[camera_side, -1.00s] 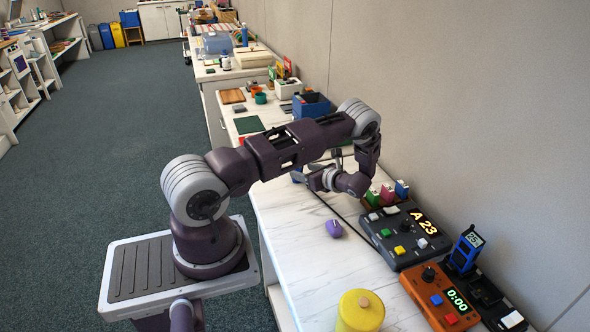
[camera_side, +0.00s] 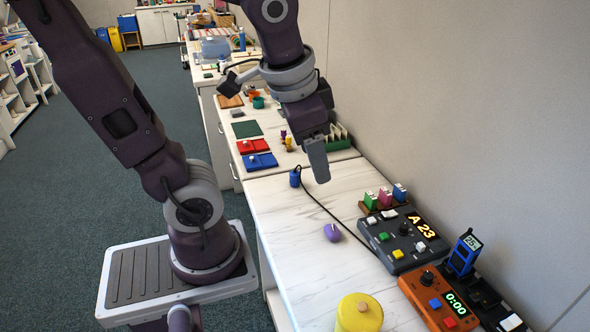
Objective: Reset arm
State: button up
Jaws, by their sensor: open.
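My gripper (camera_side: 318,165) hangs in the air above the white worktop (camera_side: 280,215), with its fingers pointing down. Its fingers overlap in this view, so the gap between them is hard to see. It is open, and nothing shows in its grasp. My arm is raised, and its upper part leaves the top of the picture. My gripper is apart from the things on the worktop, as far as this view shows.
A blue cylinder (camera_side: 295,178) with a black cable stands left of my gripper. A purple knob-like object (camera_side: 333,232), a black console (camera_side: 393,255), an orange timer box (camera_side: 420,300) and a yellow lidded pot (camera_side: 352,318) are nearer. Coloured trays (camera_side: 262,161) lie behind. The wall closes the right side.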

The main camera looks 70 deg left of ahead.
jog(key=s+d+n+t+h, duration=0.1)
jog(key=s+d+t, duration=0.1)
jog(key=s+d, duration=0.2)
jog(key=shift+s+d+r+h, duration=0.25)
jog(key=shift+s+d+h, duration=0.05)
jog(key=shift+s+h, duration=0.1)
dwell(0.9)
